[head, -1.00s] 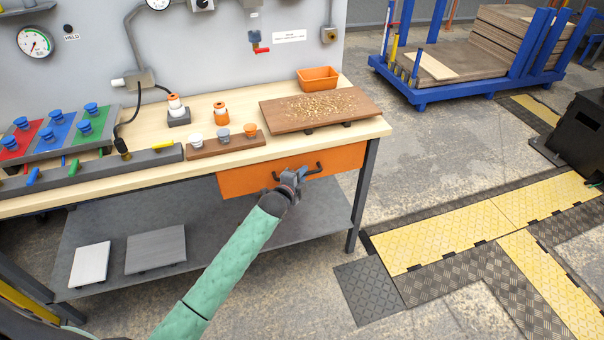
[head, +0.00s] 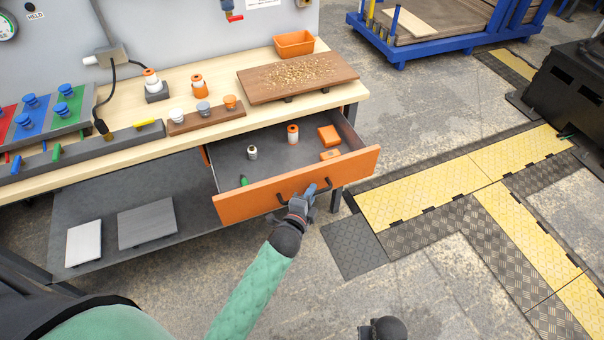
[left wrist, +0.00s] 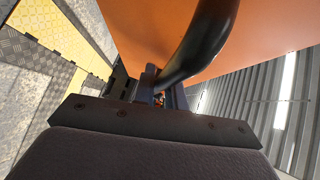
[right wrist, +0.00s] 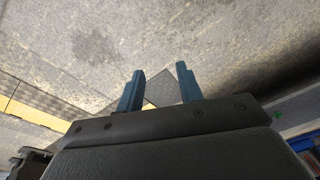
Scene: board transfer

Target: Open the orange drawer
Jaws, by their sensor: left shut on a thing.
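The orange drawer (head: 345,172) is pulled out from under the workbench. Its grey inside shows several small items, among them an orange and white bottle (head: 292,134), a small white and dark bottle (head: 252,153), a green item (head: 244,180) and orange blocks (head: 328,136). My left gripper (head: 306,198) is at the drawer front, shut on the black handle (head: 285,196). In the left wrist view the handle (left wrist: 205,45) passes between its fingers (left wrist: 160,95). My right gripper (right wrist: 158,90) is open and empty above the floor in the right wrist view.
The workbench top (head: 225,132) carries a brown board (head: 250,86) with small chips, an orange bin (head: 294,44) and a rack of knobs (head: 200,118). A lower shelf (head: 90,205) holds two plates. Open floor (head: 420,290) lies in front, with yellow cable ramps (head: 430,195) at right.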

